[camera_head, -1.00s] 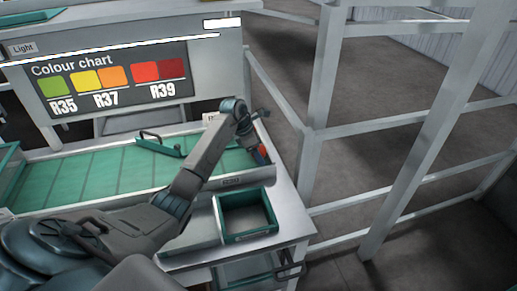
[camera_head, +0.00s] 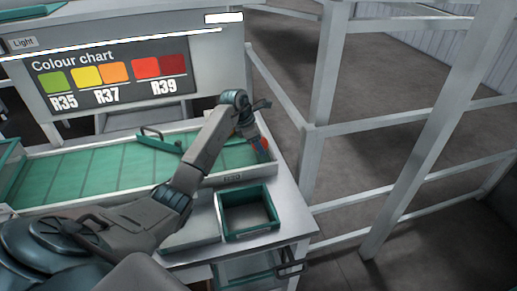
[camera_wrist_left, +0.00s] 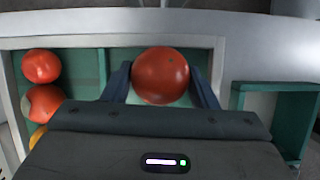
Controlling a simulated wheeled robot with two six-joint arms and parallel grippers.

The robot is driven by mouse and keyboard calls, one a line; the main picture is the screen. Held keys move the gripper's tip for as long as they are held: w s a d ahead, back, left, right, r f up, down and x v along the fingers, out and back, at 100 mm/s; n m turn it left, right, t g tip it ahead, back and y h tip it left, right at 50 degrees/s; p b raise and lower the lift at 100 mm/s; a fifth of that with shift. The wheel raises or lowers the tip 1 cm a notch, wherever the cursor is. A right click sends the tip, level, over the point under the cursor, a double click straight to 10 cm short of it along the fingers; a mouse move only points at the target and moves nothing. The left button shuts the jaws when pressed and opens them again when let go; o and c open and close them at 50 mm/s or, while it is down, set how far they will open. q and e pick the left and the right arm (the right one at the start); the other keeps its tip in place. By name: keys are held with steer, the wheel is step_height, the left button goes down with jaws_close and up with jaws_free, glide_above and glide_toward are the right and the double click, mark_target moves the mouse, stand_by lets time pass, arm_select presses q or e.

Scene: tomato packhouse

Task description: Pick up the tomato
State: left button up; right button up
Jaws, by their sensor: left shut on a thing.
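A red tomato (camera_wrist_left: 161,76) sits between the two fingers of my left gripper (camera_wrist_left: 163,84) in the left wrist view, and the gripper is shut on it. In the head view my left gripper (camera_head: 262,148) is at the right end of the green sorting tray (camera_head: 90,176), with a bit of red showing at its fingertips. Whether the tomato still touches the tray floor cannot be told. My right gripper is not in view.
More tomatoes, a red one (camera_wrist_left: 41,66), a mottled one (camera_wrist_left: 43,102) and an orange one, lie left of my gripper. A green-rimmed open crate (camera_head: 248,234) stands on the bench in front of the tray. A colour chart board (camera_head: 110,75) stands behind. White railings (camera_head: 405,150) are at right.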

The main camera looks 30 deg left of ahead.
arm_select(q)
steer(key=shift+r+b, duration=0.5)
steer(key=shift+r, duration=0.2)
steer(key=s+d+b, duration=0.1)
steer(key=s, duration=0.4)
steer(key=s+d+r+b, duration=0.1)
steer(key=s+b, duration=0.1)
steer(key=s, duration=0.3)
steer(key=s+b, duration=0.1)
steer(key=s, duration=0.4)
steer(key=shift+s+d+r+b, duration=0.35)
steer(key=shift+s+d+b, duration=0.05)
